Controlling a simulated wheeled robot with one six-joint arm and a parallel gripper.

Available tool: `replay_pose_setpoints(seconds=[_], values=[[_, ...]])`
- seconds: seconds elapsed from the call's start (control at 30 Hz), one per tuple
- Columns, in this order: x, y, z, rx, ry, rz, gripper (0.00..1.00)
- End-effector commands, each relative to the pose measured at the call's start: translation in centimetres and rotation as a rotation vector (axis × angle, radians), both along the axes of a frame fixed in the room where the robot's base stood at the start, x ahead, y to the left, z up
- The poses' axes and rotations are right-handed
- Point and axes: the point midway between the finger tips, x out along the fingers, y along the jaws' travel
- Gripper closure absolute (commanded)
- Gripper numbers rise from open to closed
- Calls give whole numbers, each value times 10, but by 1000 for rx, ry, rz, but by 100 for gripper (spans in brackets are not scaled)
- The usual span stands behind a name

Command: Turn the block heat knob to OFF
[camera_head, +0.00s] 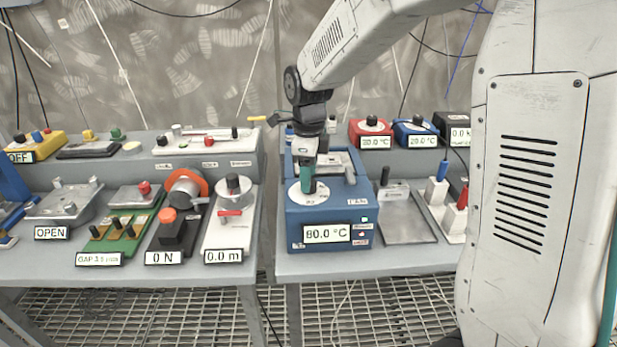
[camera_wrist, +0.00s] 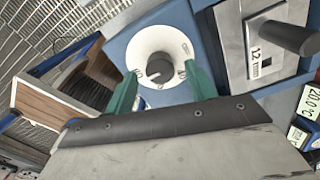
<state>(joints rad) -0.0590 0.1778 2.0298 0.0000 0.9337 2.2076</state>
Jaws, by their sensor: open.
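The block heater is a blue box (camera_head: 330,222) on the right-hand bench, with a display reading 80.0 °C (camera_head: 327,233). Its white round dial (camera_head: 312,198) is on the top. In the wrist view the dark knob (camera_wrist: 159,68) stands at the centre of the white dial (camera_wrist: 148,45), with a light pointer line toward the lower left. My gripper (camera_wrist: 155,82) is open, with its green fingers on either side of the knob. In the head view my gripper (camera_head: 307,185) is over the dial and hides the knob. I cannot tell whether the fingers touch the knob.
A metal plate (camera_wrist: 262,42) marked 12 mm with a dark handle lies beside the dial. A grey tray (camera_head: 408,222) stands right of the blue box. Red (camera_head: 370,131) and blue (camera_head: 415,132) display boxes stand behind. Several devices fill the left bench.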

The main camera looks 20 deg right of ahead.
Motion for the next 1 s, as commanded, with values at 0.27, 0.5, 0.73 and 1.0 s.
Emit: replay_pose_setpoints(seconds=[0.27,0.5,0.73,1.0], values=[[0,0,-14,0,0,1,45],[0,0,-14,0,0,1,67],[0,0,-14,0,0,2,90],[0,0,-14,0,0,60,89]])
